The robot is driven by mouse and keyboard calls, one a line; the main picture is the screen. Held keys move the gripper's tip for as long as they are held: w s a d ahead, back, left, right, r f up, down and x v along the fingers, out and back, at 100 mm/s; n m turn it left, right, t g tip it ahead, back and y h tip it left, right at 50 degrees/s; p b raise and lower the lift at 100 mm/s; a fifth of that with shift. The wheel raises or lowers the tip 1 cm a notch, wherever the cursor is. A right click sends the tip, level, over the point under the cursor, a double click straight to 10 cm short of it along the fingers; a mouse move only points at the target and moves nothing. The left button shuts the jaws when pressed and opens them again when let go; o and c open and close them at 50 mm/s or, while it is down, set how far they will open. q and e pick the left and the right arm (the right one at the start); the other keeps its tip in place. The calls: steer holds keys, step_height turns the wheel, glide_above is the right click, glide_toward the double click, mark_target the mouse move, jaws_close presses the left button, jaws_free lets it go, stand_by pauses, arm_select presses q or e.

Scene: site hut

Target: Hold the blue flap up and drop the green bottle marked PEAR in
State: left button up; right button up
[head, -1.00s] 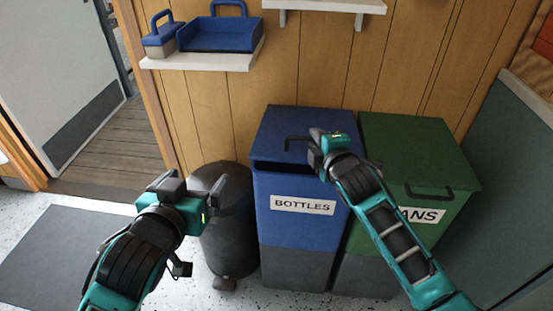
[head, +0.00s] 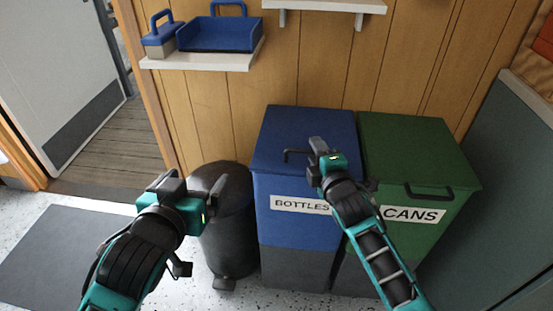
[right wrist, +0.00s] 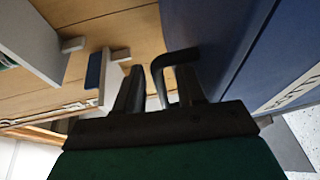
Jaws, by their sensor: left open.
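The blue flap (head: 310,130) lies closed on top of the blue bin (head: 280,221), which is labelled BOTTLES. Its dark bar handle (head: 292,152) stands at the flap's front. My right gripper (head: 316,156) is at the handle's right part. In the right wrist view its two fingers are spread, with part of the handle (right wrist: 172,60) between them and a gap beside the left finger. My left gripper (head: 194,186) is open and empty, left of the blue bin and in front of the black bin.
A green bin (head: 418,160) labelled CANS stands close at the right of the blue one. A round black bin (head: 228,230) stands at its left. A white shelf (head: 205,59) with blue items is on the wall above. Floor at the left is free.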

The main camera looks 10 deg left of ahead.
arm_select(q)
steer(key=shift+r, duration=0.1)
arm_select(e)
steer(key=shift+s, duration=0.1)
steer(key=shift+s+r+p, duration=0.1)
steer(key=shift+s+p, duration=0.2)
steer(key=shift+p, duration=0.15)
arm_select(q)
step_height(320, 180, up, 7)
steer(key=p, duration=0.6)
arm_select(e)
steer(key=f+v, duration=0.1)
steer(key=v, duration=0.8)
steer(key=shift+r, duration=0.4)
arm_select(q)
steer(key=shift+f, duration=0.2)
arm_select(e)
steer(key=shift+s+d, duration=0.2)
